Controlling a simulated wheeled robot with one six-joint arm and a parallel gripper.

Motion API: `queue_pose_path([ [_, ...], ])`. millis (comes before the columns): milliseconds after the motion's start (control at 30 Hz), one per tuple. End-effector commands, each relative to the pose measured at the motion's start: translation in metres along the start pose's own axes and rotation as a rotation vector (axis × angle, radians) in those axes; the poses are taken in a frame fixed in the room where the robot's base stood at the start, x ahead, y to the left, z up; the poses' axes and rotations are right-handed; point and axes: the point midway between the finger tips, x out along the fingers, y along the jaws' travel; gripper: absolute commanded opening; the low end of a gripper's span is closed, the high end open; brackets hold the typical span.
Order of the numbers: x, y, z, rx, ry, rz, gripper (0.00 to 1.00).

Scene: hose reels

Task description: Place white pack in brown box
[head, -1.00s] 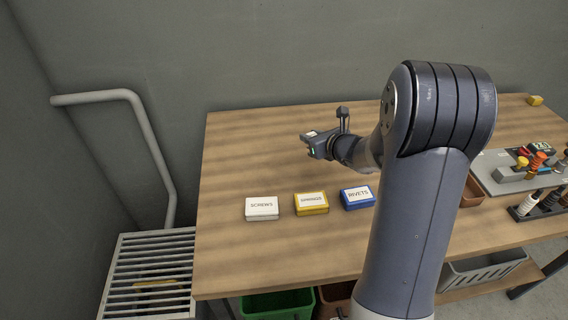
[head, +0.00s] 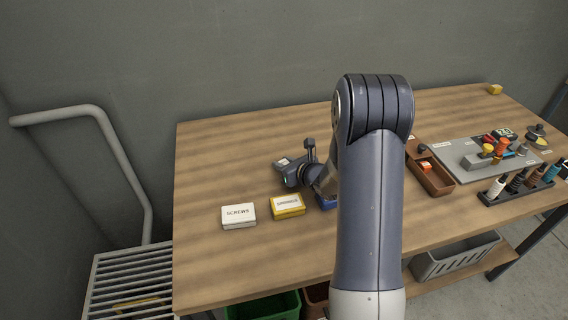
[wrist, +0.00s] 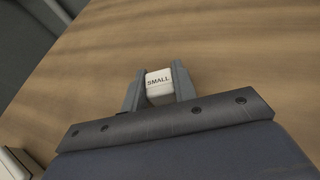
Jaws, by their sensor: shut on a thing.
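My gripper (wrist: 159,88) is shut on a small white pack (wrist: 158,78) with a label reading "SMALL", held between its two fingers. In the head view my gripper (head: 284,166) is over the table, behind the yellow box, and the pack is hard to make out there. A brown open box (head: 442,188) stands on the table to the right of my arm, well apart from my gripper. A small orange thing (head: 426,166) is inside it, and my arm hides part of its left side.
A white SCREWS box (head: 238,216), a yellow box (head: 288,206) and a mostly hidden blue box (head: 326,203) stand in front of my gripper. A grey panel (head: 458,155) and a dark rack (head: 517,188) lie right of the brown box. The table's left part is clear.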

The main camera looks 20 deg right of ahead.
Motion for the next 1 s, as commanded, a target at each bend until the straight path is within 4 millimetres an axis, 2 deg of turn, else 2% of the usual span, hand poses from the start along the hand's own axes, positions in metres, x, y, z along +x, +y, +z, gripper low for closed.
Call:
queue_pose_path([
  [133, 0.002, 0.000, -0.004, -0.001, 0.000, 0.000, 0.05],
  [167, 0.001, 0.000, -0.003, -0.001, 0.000, 0.000, 0.28],
  [400, 0.001, 0.000, -0.002, 0.000, 0.000, 0.000, 0.48],
  [800, -0.003, 0.000, 0.002, 0.001, 0.000, -0.001, 0.48],
  [1000, -0.038, -0.002, 0.000, 0.001, -0.002, -0.004, 0.48],
])
